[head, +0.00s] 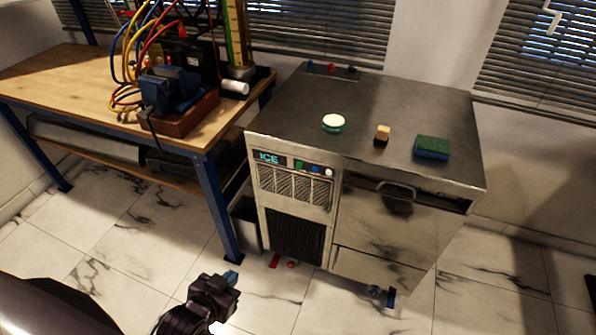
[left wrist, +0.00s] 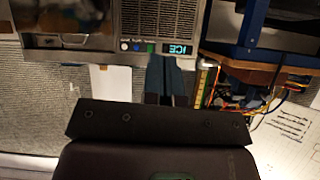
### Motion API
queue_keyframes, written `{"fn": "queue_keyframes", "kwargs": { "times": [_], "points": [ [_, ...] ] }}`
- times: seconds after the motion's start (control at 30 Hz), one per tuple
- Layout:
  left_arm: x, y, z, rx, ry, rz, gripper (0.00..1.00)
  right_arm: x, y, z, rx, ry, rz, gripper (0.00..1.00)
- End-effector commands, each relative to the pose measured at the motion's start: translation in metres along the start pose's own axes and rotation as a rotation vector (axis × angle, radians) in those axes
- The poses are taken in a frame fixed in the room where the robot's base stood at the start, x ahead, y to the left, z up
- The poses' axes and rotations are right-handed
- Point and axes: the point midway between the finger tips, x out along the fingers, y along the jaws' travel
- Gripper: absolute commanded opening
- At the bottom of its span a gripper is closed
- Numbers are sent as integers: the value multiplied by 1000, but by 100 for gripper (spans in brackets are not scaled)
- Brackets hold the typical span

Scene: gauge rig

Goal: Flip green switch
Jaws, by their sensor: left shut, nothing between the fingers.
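The green switch (head: 299,164) is on the front panel of the steel ice machine (head: 362,215), just right of the lit ICE label (head: 269,158). Blue and white switches sit to its right in the head view. In the left wrist view, which is upside down, the green switch (left wrist: 151,47) shows just beyond my left fingertips. My left gripper (head: 232,277) is shut and empty, low in front of the machine in the head view, apart from the switch. Its fingers also show in the left wrist view (left wrist: 166,60). My right gripper is not in view.
A green sponge (head: 432,148), a small tan-and-black block (head: 382,135) and a round white-topped item (head: 333,123) rest on the machine. A wooden workbench (head: 55,75) with cables and a blue vise (head: 175,90) stands left. Small colored pieces lie on the floor by the machine.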

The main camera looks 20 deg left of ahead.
Motion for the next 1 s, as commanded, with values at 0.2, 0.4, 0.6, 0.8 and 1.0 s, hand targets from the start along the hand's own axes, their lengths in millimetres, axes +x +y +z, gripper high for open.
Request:
{"fn": "queue_keyframes", "kwargs": {
  "times": [0.2, 0.4, 0.6, 0.8, 1.0],
  "points": [
    [59, 6, -49, -23, 116, 2, 0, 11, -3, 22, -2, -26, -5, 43],
    [106, 11, -94, -52, 211, 1, 0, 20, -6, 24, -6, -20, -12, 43],
    [145, 15, -133, -84, 289, -1, 0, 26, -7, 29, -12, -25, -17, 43],
    [170, 16, -154, -106, 331, -8, 0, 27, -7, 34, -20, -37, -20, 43],
    [177, 10, -149, -98, 332, -25, 0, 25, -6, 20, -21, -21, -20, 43]
  ]
}}
